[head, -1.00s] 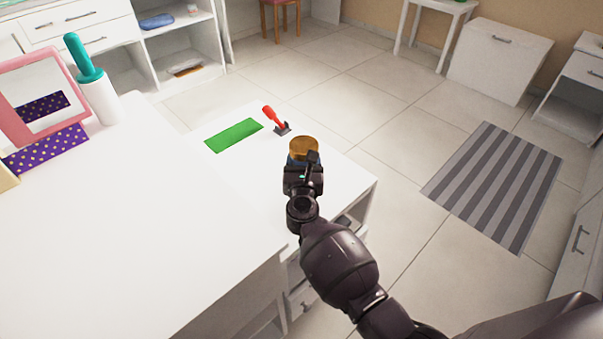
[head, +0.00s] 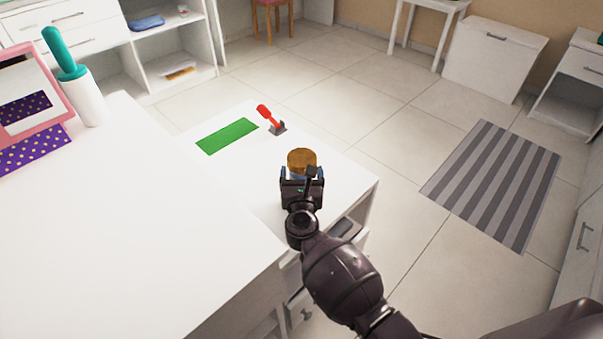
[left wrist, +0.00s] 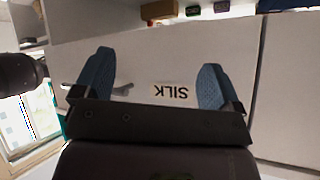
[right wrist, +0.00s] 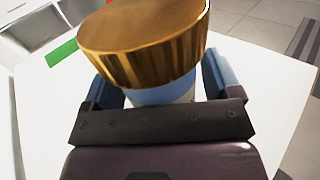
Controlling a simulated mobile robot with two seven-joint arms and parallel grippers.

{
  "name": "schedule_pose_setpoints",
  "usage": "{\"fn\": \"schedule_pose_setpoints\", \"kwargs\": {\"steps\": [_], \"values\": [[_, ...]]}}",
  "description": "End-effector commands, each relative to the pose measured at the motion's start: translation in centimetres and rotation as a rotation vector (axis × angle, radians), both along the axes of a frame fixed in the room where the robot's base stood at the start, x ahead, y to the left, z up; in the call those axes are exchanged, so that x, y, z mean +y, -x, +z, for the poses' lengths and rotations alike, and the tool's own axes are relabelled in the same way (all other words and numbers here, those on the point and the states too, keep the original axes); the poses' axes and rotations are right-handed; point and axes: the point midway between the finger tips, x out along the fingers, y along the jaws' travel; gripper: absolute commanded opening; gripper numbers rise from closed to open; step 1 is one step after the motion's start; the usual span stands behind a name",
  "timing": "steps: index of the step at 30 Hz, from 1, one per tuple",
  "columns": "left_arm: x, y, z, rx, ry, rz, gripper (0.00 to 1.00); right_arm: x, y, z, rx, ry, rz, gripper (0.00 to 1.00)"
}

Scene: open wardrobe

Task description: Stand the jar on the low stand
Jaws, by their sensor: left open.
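The jar has a ribbed gold lid (head: 302,160) and stands upright at the low white unit (head: 345,178), the lower surface beside the large white top. In the right wrist view its gold lid (right wrist: 145,40) fills the upper middle, with a pale blue body (right wrist: 163,96) below. My right gripper (right wrist: 165,85) has one finger on each side of the body, with a small gap visible at the right finger. The jar's base is hidden, so its contact below cannot be told. My left gripper (left wrist: 155,80) is open and empty, facing a white front labelled SILK (left wrist: 177,93).
A green mat (head: 227,136) and a red-handled lever (head: 270,118) lie on the low unit beyond the jar. The large white top (head: 130,220) is mostly bare, with a teal-topped white bottle (head: 85,95) and pink frame (head: 40,130) at left. A striped rug (head: 492,185) lies on the floor.

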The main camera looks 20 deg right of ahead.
Motion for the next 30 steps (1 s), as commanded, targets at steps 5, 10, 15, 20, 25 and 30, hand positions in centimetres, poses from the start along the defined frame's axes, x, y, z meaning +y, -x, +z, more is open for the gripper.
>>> {"fn": "schedule_pose_setpoints", "kwargs": {"steps": [5, 10, 15, 20, 25, 30], "values": [[0.0, 0.0, 0.0, 0.002, -0.001, 0.001, 0.90, 0.0, 0.0, 0.1, -0.001, 0.000, 0.000, 0.86], [0.0, -0.1, 0.2, -0.002, -0.001, 0.005, 0.90, 0.0, -0.1, 0.4, -0.002, 0.000, 0.000, 0.86], [0.0, -0.1, 0.4, 0.010, -0.004, 0.010, 0.90, 0.7, 1.4, 0.6, -0.002, -0.001, 0.000, 0.86], [0.1, 0.0, 0.2, 0.015, 0.002, 0.015, 0.90, 1.8, 3.8, 0.6, 0.000, -0.001, 0.001, 0.86], [0.1, 0.2, 0.0, 0.023, 0.005, 0.019, 0.90, 2.7, 5.7, 0.6, -0.001, 0.000, 0.000, 0.86], [0.1, 0.3, 0.0, 0.024, 0.008, 0.021, 0.90, 3.1, 6.7, 0.5, -0.001, 0.000, 0.000, 0.86]]}}
